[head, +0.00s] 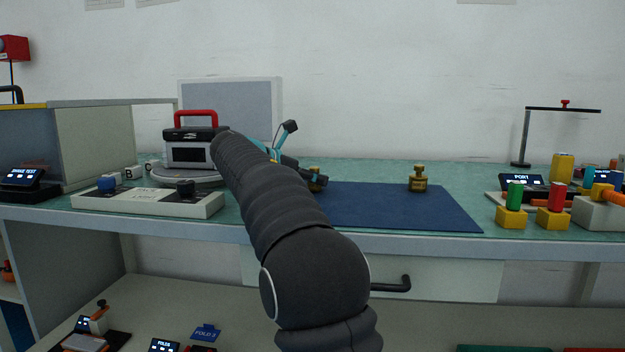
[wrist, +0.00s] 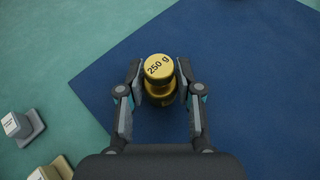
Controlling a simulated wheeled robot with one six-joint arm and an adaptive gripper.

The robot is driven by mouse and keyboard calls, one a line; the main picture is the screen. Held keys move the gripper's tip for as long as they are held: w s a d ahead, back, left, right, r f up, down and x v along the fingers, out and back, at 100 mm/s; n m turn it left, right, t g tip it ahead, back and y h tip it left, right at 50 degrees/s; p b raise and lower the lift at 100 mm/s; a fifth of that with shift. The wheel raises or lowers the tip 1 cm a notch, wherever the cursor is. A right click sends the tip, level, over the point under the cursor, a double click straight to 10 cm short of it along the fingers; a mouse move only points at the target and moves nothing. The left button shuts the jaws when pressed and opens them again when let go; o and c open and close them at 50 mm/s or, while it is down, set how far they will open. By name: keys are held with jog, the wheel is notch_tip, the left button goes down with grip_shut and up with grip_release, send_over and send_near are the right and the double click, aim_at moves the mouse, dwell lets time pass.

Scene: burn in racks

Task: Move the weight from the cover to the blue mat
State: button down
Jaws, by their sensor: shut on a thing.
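My gripper (wrist: 159,82) is shut on a brass weight (wrist: 157,68) marked "250 g", with one finger on each side of it. In the wrist view the weight is over the blue mat (wrist: 235,75), near a mat corner. In the head view the held weight (head: 314,169) shows only partly behind my gripper (head: 316,181), at the left end of the blue mat (head: 385,208). I cannot tell whether it touches the mat. A second brass weight (head: 418,180) stands upright on the mat, right of my gripper. I cannot make out the cover for certain.
A grey device with a red handle (head: 190,155) stands on a round base left of my arm. A white strip with knobs (head: 135,201) lies in front of it. Yellow blocks with green (head: 514,196) and red (head: 557,198) pegs stand right of the mat. The mat's middle is clear.

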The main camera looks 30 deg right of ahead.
jog(key=shift+f, duration=0.1)
jog(key=c, duration=0.8)
grip_release()
jog(key=shift+o, duration=0.2)
jog(key=shift+a+r, duration=0.25)
jog(key=p+v, duration=0.2)
jog(key=v, duration=0.9)
jog(key=shift+a+r+p, duration=0.1)
jog(key=shift+a+p, duration=0.15)
jog(key=shift+p, duration=0.15)
